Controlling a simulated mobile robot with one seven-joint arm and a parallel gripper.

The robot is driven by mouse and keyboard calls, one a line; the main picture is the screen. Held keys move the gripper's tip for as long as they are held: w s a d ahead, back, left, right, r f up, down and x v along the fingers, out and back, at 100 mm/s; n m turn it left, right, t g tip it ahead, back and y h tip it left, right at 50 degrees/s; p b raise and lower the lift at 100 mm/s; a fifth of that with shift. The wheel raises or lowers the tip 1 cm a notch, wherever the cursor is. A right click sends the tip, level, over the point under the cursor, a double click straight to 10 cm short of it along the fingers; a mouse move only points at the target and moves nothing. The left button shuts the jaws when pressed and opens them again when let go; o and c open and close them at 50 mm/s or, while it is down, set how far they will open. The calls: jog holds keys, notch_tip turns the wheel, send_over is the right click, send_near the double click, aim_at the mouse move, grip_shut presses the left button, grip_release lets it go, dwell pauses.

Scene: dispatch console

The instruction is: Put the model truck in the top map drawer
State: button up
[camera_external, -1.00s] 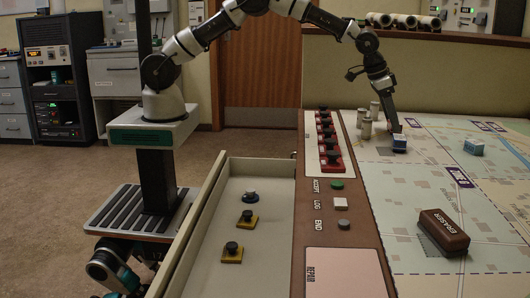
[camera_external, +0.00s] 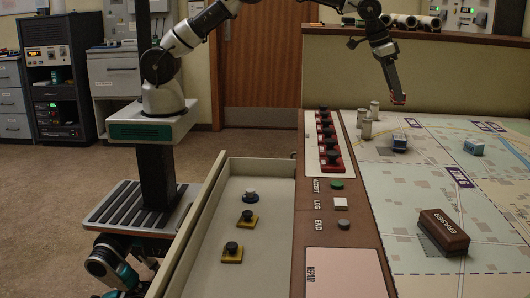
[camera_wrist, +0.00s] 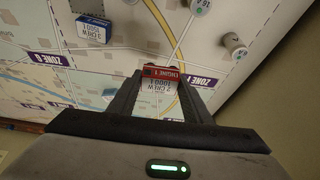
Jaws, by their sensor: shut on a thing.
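My gripper (camera_external: 398,99) is above the far part of the map table. It is shut on a small red and white block (camera_wrist: 160,79), which I take for the model truck. In the wrist view its red face reads "ENGINE 1". In the external view only a bit of red shows at the fingertips, clear of the map. An open drawer (camera_external: 190,232) stands out from the console's left side; I cannot tell from any label whether it is the top map drawer.
A blue and white block (camera_external: 399,142) and another blue one (camera_external: 474,147) sit on the map. Several pale cylinders (camera_external: 366,130) stand beside the first. A brown eraser (camera_external: 443,232) lies nearer. The drawer holds several round-knobbed pieces (camera_external: 247,216).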

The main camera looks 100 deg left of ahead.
jog(key=r, duration=0.5)
jog(key=shift+s+d+r, duration=0.15)
jog(key=shift+d+r, duration=0.1)
jog(key=shift+d, duration=0.15)
jog(key=s+d+f+n+y+b, duration=0.1)
jog(key=s+d+n, duration=0.2)
jog(key=s+d, duration=0.45)
jog(key=n+g+y+b, duration=0.45)
jog(key=n+b, duration=0.25)
jog(key=n, duration=0.8)
send_over(266, 241)
jog(key=d, duration=0.2)
jog(key=shift+h, duration=0.45)
notch_tip(266, 241, down, 36)
jog(key=shift+f+b, duration=0.55)
jog(key=shift+f, duration=1.9)
